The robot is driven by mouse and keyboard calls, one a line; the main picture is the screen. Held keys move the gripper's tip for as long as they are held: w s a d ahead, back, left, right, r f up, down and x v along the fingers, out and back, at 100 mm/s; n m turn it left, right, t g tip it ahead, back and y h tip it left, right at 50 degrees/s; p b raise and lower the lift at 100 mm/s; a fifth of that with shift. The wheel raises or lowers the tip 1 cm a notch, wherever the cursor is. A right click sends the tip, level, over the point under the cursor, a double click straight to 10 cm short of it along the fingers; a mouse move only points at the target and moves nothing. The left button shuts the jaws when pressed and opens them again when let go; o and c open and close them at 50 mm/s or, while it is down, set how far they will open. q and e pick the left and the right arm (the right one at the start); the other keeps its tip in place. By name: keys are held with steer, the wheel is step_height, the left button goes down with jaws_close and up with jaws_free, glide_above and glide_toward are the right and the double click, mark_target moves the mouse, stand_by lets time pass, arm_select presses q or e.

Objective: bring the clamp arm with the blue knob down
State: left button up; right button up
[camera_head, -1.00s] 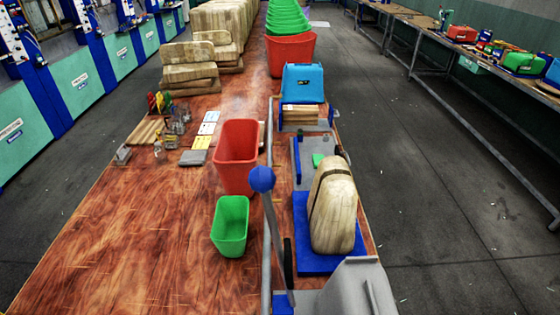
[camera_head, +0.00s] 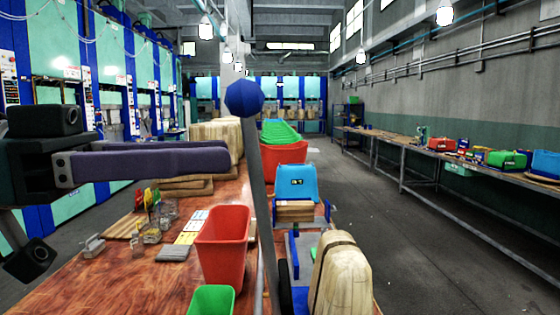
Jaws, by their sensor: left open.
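The blue knob (camera_head: 245,98) is a round ball on the top end of a grey clamp arm (camera_head: 262,190). The clamp arm stands upright, leaning slightly left in the view, beside the wooden bench's right side. My left gripper (camera_head: 230,155) comes in from the left and points right. Its two dark purple fingers nearly overlap in the view, and it is open and empty. Its fingertips end just left of the clamp arm, below the knob in the picture; I see no contact. The lower end of the clamp arm is cut off. My right gripper is not in view.
A red bin (camera_head: 223,245) and a green bin (camera_head: 212,299) stand left of the clamp arm. A tan padded block (camera_head: 341,280) and a blue box-shaped device (camera_head: 296,182) are to its right. The floor (camera_head: 430,255) farther right is clear.

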arm_select(q)
steer(key=d, duration=0.2)
steer(key=d+p, duration=0.1)
steer(key=d, duration=0.1)
steer(key=w+d+p, duration=0.1)
steer(key=d, duration=0.1)
steer(key=shift+w+d+r, duration=0.1)
steer(key=shift+d+r, duration=0.05)
steer(key=shift+d, duration=0.05)
steer(key=shift+w+d+f, duration=0.15)
steer(key=shift+d+f, duration=0.05)
steer(key=shift+d, duration=0.5)
jaws_close()
stand_by(0.5)
